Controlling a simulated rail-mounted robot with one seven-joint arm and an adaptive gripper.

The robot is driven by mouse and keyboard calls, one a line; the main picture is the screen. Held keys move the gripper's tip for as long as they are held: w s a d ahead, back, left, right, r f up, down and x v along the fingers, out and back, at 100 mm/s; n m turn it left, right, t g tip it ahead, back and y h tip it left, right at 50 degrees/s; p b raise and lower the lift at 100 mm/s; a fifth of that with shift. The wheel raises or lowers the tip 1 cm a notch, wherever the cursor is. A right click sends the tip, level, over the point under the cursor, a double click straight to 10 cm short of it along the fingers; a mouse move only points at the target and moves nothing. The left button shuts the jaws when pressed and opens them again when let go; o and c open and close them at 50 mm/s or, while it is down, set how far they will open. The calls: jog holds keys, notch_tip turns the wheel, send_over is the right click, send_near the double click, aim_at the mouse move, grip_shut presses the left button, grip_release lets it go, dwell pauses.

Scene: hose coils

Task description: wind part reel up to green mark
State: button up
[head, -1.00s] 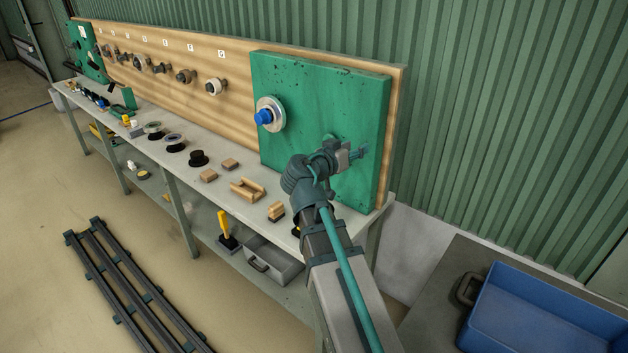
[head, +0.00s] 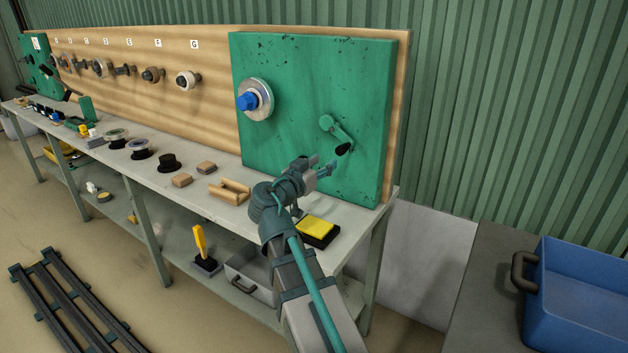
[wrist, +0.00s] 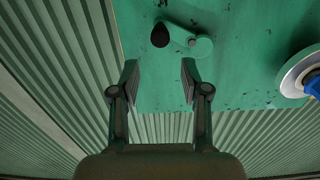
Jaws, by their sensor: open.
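A green panel (head: 300,75) carries a silver disc with a blue hub (head: 247,101), which looks like the reel. To its lower right is a green crank arm (head: 333,128) with a black knob (head: 343,149) at its lower end. In the wrist view the crank arm (wrist: 200,47) and black knob (wrist: 160,36) lie beyond the fingertips, and the silver disc (wrist: 297,72) shows at the right edge. My gripper (head: 326,169) is open and empty, below and left of the knob, apart from it. I cannot make out a green mark on the reel.
The workbench holds a wooden cradle (head: 230,193), a yellow-topped block (head: 317,229), a black hat-shaped part (head: 170,162) and several small parts. Lettered fittings line the wooden board (head: 215,130). A blue bin (head: 535,290) stands at right. A grey tray (head: 252,284) sits on the lower shelf.

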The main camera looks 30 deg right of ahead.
aim_at(339, 152)
jog(key=shift+p+x, duration=2.2)
jog(key=shift+x, duration=2.2)
jog(key=shift+a+f+b, duration=0.1)
jog(key=shift+f+b, duration=0.1)
jog(key=shift+b, duration=0.2)
jog(key=shift+b, duration=0.45)
jog(key=shift+c, duration=0.2)
